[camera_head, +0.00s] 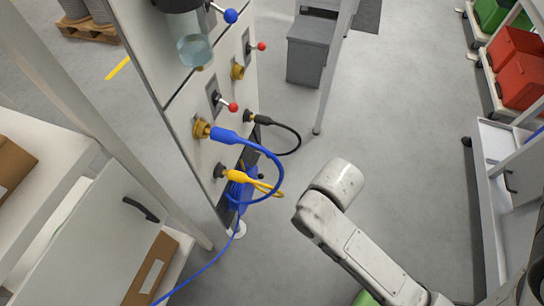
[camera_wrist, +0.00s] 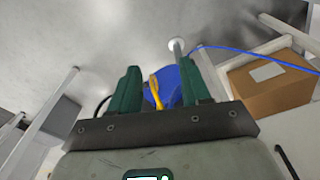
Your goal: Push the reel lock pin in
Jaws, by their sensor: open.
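A blue reel (camera_head: 247,182) is low at the front of the white panel cabinet, partly hidden behind blue and yellow cables. It also shows in the wrist view (camera_wrist: 170,78), beyond my gripper (camera_wrist: 160,90). My gripper's two green fingers are apart, with nothing held between them. The reel and a yellow cable (camera_wrist: 155,95) appear in the gap, apparently farther off. I cannot make out the lock pin in either view. In the head view my arm is right of the reel, and its gripper cannot be made out.
The cabinet (camera_head: 185,105) carries red-knobbed levers (camera_head: 233,107), a blue plug (camera_head: 224,135), a yellow plug (camera_head: 238,176) and a black plug (camera_head: 262,120). Their cables loop outward toward my arm. A blue cable (camera_head: 205,266) trails down left. A cardboard box (camera_wrist: 270,85) is at right. Floor (camera_head: 420,130) is clear.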

